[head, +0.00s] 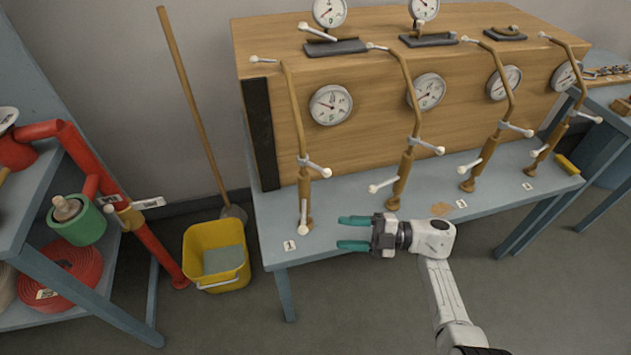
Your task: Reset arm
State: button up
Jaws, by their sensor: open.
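My gripper (354,233) has teal fingertips that point left, with a gap between them and nothing held. It is over the front edge of the blue-grey bench (335,244), between the leftmost brass pipe (303,180) and the second brass pipe (405,168). My white arm (440,285) reaches up from the lower right and bends at the wrist. The fingers look apart from the pipes. Their exact height above the bench is unclear.
A wooden cabinet (375,105) with gauges (330,105) stands on the bench. A yellow bucket (215,270) and a broom (192,100) stand left of the bench. A shelf with a red hose (70,270) is at the far left. Floor is clear in front.

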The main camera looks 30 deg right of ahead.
jog(key=w+d+r+m+t+h, duration=0.65)
jog(key=m+t+h, duration=0.2)
jog(key=h, duration=0.35)
jog(key=s+d+m+g+h, duration=0.45)
jog(key=d+m+h, duration=0.25)
jog(key=m+h, duration=0.3)
jog(key=s+a+f+m+g+y, duration=0.1)
jog(key=s+a+g, duration=0.3)
jog(key=s, duration=0.4)
jog(key=s+a+f+m+g+y+p, duration=0.1)
jog(key=s+a+f+g+y, duration=0.2)
jog(key=s+a, duration=0.4)
jog(key=s+a+f+m+g+y, duration=0.1)
jog(key=s+a+f+g+y, duration=0.2)
jog(key=s+a+g, duration=0.3)
jog(key=s, duration=0.4)
jog(key=shift+s+m+g+p, duration=0.35)
jog(key=shift+g, duration=0.05)
